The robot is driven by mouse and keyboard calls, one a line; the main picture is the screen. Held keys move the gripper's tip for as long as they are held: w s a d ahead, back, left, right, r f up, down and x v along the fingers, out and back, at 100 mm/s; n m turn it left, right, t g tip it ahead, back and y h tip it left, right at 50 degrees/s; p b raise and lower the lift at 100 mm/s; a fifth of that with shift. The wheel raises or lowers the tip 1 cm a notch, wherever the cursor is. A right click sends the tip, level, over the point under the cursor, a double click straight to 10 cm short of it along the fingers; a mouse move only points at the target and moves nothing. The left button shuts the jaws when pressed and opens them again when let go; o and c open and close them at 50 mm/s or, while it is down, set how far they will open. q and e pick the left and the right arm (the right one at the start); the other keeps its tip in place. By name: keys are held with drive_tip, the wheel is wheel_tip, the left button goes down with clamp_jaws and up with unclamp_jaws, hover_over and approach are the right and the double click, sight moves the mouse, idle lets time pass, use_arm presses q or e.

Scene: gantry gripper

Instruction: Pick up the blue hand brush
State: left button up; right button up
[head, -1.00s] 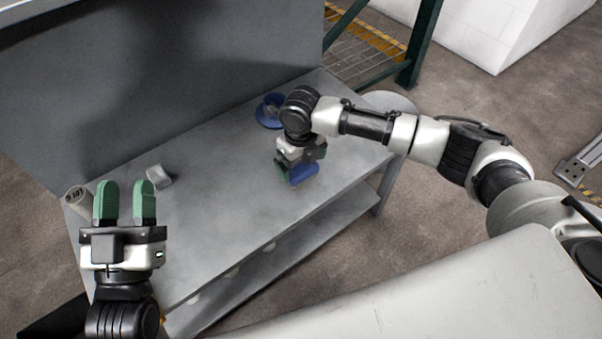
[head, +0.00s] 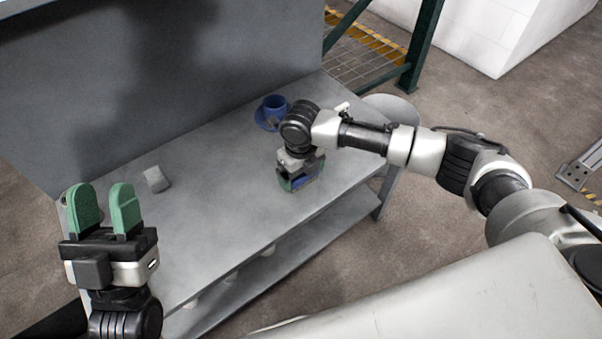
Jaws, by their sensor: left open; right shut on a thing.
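The blue hand brush (head: 303,181) is on the right part of the grey workbench, mostly hidden by my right gripper. My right gripper (head: 297,185) points down from above and is shut on the brush, its green fingers on either side. I cannot tell whether the brush still touches the bench top. My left gripper (head: 105,209) is open and empty, its green fingers pointing up at the left end of the bench, far from the brush.
A blue cup on a saucer (head: 272,112) stands behind my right gripper, close to my wrist. A small grey-white block (head: 157,179) lies on the left of the workbench (head: 220,193). The middle of the bench top is clear. A grey wall panel (head: 150,90) rises behind it.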

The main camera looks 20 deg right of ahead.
use_arm(q)
drive_tip(key=shift+w, duration=0.1)
use_arm(e)
drive_tip(key=shift+r, duration=0.15)
drive_tip(key=shift+r, duration=0.4)
wheel_tip(320, 180, up, 3)
drive_tip(key=shift+r+p, duration=0.1)
drive_tip(key=shift+p, duration=1)
use_arm(q)
drive_tip(key=w+f+g+y+p, duration=0.1)
drive_tip(key=w+f+g+y, duration=0.25)
drive_tip(key=f+g, duration=0.4)
use_arm(e)
drive_tip(key=shift+s+d+r, duration=0.85)
drive_tip(key=shift+s+r, duration=0.05)
drive_tip(key=shift+s, duration=0.2)
use_arm(q)
drive_tip(key=s+a+f+g+y+p, duration=0.1)
drive_tip(key=s+a+f+g, duration=0.1)
drive_tip(key=f+g, duration=0.3)
drive_tip(key=s+a+f+g+y+p, duration=0.1)
drive_tip(key=s+f+g+p, duration=0.1)
drive_tip(key=f+g, duration=0.3)
drive_tip(key=shift+s+a+n, duration=0.35)
drive_tip(key=shift+s+n, duration=0.05)
drive_tip(key=shift+s, duration=0.2)
use_arm(e)
drive_tip(key=s+d+r, duration=0.5)
drive_tip(key=s, duration=0.2)
drive_tip(key=shift+d, duration=0.2)
